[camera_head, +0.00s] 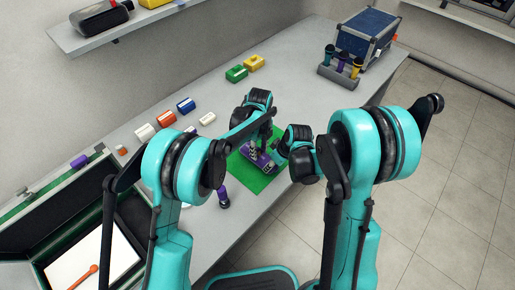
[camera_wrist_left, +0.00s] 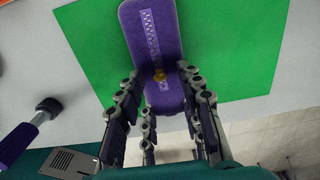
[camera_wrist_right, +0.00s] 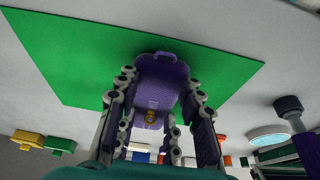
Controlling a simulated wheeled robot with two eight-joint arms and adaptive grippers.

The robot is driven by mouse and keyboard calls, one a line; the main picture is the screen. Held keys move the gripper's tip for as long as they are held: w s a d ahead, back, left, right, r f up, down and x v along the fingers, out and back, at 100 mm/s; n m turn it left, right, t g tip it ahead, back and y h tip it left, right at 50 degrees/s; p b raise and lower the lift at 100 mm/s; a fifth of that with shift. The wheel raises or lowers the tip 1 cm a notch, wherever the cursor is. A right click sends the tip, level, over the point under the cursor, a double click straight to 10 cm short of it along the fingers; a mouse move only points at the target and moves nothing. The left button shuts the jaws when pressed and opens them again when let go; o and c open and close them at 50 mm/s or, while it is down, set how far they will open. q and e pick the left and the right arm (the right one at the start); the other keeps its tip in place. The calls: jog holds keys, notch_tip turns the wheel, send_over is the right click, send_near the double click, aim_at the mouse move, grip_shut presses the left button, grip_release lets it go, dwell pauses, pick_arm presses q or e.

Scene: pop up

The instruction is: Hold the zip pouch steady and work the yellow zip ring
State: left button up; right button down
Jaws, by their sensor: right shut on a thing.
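The purple zip pouch (camera_head: 256,157) lies on a green mat (camera_head: 248,176) at the table's front edge. In the left wrist view the pouch (camera_wrist_left: 168,30) shows its pale zip track, with the yellow zip ring (camera_wrist_left: 160,75) near the closer end. My left gripper (camera_wrist_left: 162,80) is open, its fingers spread on either side of the ring and that end. In the right wrist view the ring (camera_wrist_right: 151,116) shows at the pouch's far end. My right gripper (camera_wrist_right: 157,75) is shut on the sides of the pouch (camera_wrist_right: 163,70) at the opposite end.
A purple-handled tool with a dark head (camera_head: 223,196) stands beside the mat. Several coloured blocks, including a green one (camera_head: 236,73), lie behind. An open case (camera_head: 60,225) is at the left. A blue box (camera_head: 368,33) and a bottle rack (camera_head: 341,74) stand at the back right.

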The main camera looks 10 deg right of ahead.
pick_arm(q)
jog(key=shift+r, duration=0.1)
notch_tip(320, 180, up, 12)
dwell(0.5)
pick_arm(e)
jog(key=c, duration=0.9)
grip_release()
jog(key=v, duration=1.2)
